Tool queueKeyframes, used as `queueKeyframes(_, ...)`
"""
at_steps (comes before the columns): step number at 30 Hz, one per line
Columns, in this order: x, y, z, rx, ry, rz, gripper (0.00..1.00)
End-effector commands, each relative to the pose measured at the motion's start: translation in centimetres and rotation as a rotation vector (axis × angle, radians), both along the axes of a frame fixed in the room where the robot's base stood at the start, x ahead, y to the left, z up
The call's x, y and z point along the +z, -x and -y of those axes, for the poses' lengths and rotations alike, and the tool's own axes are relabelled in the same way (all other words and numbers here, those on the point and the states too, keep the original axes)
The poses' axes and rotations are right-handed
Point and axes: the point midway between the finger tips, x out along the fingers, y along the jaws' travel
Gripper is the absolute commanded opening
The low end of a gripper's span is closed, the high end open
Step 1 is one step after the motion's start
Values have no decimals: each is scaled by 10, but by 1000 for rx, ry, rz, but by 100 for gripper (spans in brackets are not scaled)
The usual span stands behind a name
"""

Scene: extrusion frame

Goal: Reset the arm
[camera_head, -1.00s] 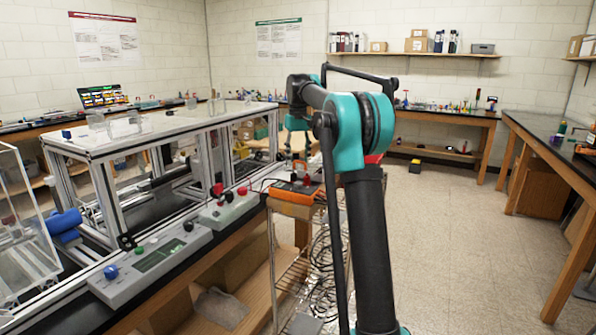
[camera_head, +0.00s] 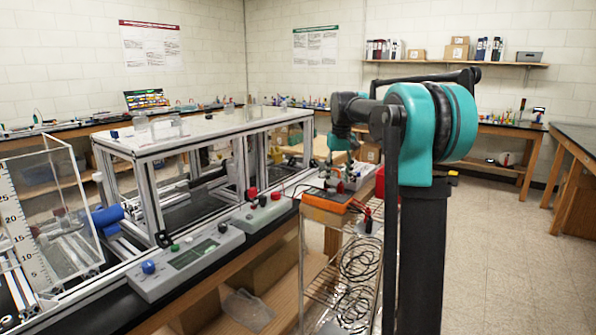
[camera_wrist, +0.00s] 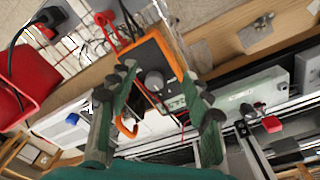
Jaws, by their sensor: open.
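My arm (camera_head: 425,130), black with teal joints, rises at the right of the head view and reaches away over the bench end. My gripper (camera_head: 338,147) shows small at its far end, above an orange-edged instrument (camera_head: 327,201). Its fingers cannot be made out well there. In the wrist view my gripper (camera_wrist: 163,78) has its two green fingers spread wide apart, with nothing held between them. The orange-edged instrument (camera_wrist: 142,54), with a dark knob and red leads, shows between and beyond the fingers.
A grey control box (camera_head: 187,262) sits along the bench front. An aluminium extrusion frame (camera_head: 147,190) and a clear tank with a scale (camera_head: 80,240) stand behind and left. A wire rack (camera_head: 345,275) with cables stands under the instrument. The floor at right (camera_head: 500,250) is clear.

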Motion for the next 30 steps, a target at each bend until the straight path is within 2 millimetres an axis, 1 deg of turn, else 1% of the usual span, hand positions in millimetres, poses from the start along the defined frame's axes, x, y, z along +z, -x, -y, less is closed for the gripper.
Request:
queueKeyframes(1, -14, 20, 3, -13, -2, 17, 49)
queueKeyframes(5, -52, 67, 10, -48, -7, 64, 49)
queueKeyframes(6, -64, 84, 11, -60, -10, 79, 49)
queueKeyframes(8, -83, 109, 14, -75, -12, 101, 49)
queueKeyframes(9, -96, 127, 16, -85, -14, 116, 49)
queueKeyframes(11, -117, 154, 18, -101, -18, 137, 49)
queueKeyframes(12, -131, 173, 19, -111, -20, 152, 49)
queueKeyframes(14, -152, 202, 21, -126, -24, 173, 49)
queueKeyframes(15, -166, 222, 22, -137, -27, 187, 49)
queueKeyframes(17, -187, 252, 24, -153, -31, 209, 49)
queueKeyframes(18, -201, 271, 25, -162, -33, 221, 49)
queueKeyframes(21, -229, 311, 27, -183, -39, 250, 49)
queueKeyframes(24, -249, 340, 27, -196, -42, 271, 49)
queueKeyframes(25, -253, 346, 28, -199, -43, 275, 49)
queueKeyframes(27, -260, 356, 28, -204, -45, 281, 49)
queueKeyframes(30, -264, 362, 28, -207, -46, 286, 49)
